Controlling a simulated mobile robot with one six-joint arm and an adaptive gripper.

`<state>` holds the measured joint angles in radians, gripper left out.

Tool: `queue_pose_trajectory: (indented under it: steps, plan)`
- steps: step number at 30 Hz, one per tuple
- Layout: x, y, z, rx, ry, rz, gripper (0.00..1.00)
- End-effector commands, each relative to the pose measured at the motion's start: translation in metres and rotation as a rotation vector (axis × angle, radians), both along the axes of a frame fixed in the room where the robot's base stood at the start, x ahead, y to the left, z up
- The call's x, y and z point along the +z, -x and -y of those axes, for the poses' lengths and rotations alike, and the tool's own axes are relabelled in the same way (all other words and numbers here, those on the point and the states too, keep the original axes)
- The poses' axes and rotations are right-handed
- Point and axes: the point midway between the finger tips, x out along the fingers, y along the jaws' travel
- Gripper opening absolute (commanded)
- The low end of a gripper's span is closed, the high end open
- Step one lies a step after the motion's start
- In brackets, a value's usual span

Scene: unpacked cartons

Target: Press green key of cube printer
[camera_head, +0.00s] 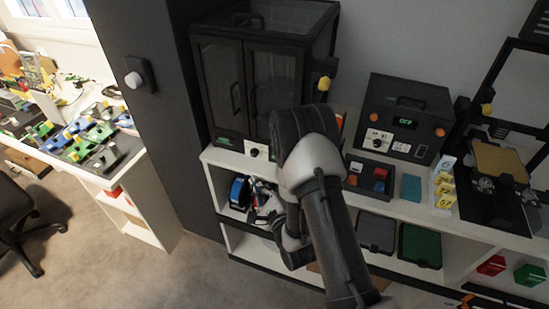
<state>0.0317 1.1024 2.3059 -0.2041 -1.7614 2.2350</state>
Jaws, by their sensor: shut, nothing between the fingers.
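A tall black cabinet with glass doors (246,85) stands on the white shelf unit, left of the arm. A small green mark (225,141) shows at its lower front left, and a white panel with a dark knob (256,150) is beside it. To the right stands a black box with a green-lit display (405,123), a handle and orange knobs. My arm crosses the middle of the view in front of the shelf. My gripper cannot be made out; the arm may hide it.
A dark tray with coloured blocks (371,179), a teal block (411,188) and yellow-white labelled blocks (445,183) stand on the shelf top. A machine with a tan plate (499,160) is at far right. A workbench (126,157) and chair (14,215) are left; floor between is clear.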

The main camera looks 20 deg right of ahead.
Motion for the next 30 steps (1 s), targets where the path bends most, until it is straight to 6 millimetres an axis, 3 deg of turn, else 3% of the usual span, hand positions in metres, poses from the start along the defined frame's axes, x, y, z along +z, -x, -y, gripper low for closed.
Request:
queue_pose_trajectory:
  steps: [18,30]
  plan:
    - [-0.001,-0.060,0.044,0.000,0.001,0.002,0.00]
    - [0.000,-0.069,0.050,0.001,0.002,0.000,0.00]
